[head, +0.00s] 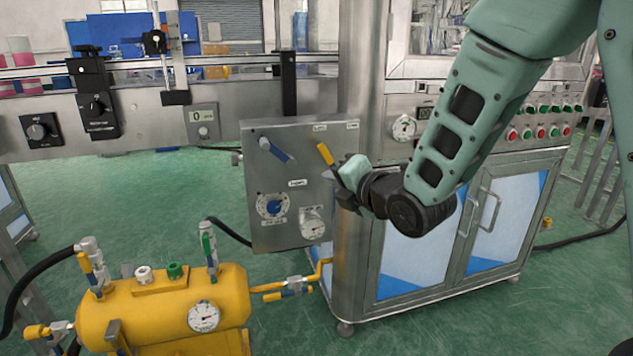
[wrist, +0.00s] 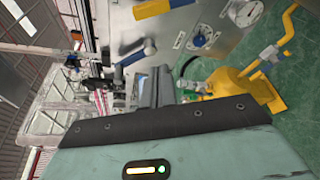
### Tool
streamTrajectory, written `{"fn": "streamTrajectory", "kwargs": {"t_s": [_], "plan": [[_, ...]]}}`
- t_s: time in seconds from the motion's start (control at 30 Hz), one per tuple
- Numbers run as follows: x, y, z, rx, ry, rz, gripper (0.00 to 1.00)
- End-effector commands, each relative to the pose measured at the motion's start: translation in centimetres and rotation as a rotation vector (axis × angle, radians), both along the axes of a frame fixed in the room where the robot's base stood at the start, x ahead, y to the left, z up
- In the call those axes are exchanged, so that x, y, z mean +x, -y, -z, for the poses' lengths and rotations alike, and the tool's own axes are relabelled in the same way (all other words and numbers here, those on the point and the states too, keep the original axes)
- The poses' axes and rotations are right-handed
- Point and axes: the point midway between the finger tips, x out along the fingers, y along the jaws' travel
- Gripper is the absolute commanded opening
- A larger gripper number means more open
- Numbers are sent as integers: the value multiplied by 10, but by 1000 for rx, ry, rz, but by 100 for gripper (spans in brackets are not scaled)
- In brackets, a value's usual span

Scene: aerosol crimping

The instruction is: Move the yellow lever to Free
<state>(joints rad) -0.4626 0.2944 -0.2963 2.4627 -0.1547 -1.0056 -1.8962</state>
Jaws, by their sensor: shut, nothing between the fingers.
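The yellow lever (head: 325,154) is on the upper right of a grey metal control panel (head: 262,215). Its yellow end points up and to the left, and its pivot end is hidden behind my gripper. Two small labels sit above it, too small to read. My gripper (head: 338,182) is shut and empty, just below and right of the lever; I cannot tell whether it touches it. In the wrist view, the yellow lever (wrist: 160,8) is at the top edge, partly cut off, apart from my shut fingers (wrist: 158,90) in the picture.
A blue lever (head: 277,149), a blue dial (head: 270,205) and a gauge (head: 313,224) share the panel. A steel column (head: 352,265) stands right behind it. A yellow tank (head: 170,310) with valves and hoses is below left. Green floor is open at left.

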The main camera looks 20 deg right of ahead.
Motion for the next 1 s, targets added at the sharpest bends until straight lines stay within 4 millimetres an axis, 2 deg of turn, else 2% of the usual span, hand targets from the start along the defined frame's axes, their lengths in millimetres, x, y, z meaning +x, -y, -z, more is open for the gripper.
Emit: {"fn": "streamTrajectory", "kwargs": {"t_s": [0.17,0.27,0.67,0.8,1.0], "plan": [[9,0,2,-26,29,-4,0],[22,-4,5,-24,28,-4,0],[98,-27,19,-22,26,-4,0],[97,-6,5,-19,28,1,0],[96,7,-2,-21,25,-2,0]]}}
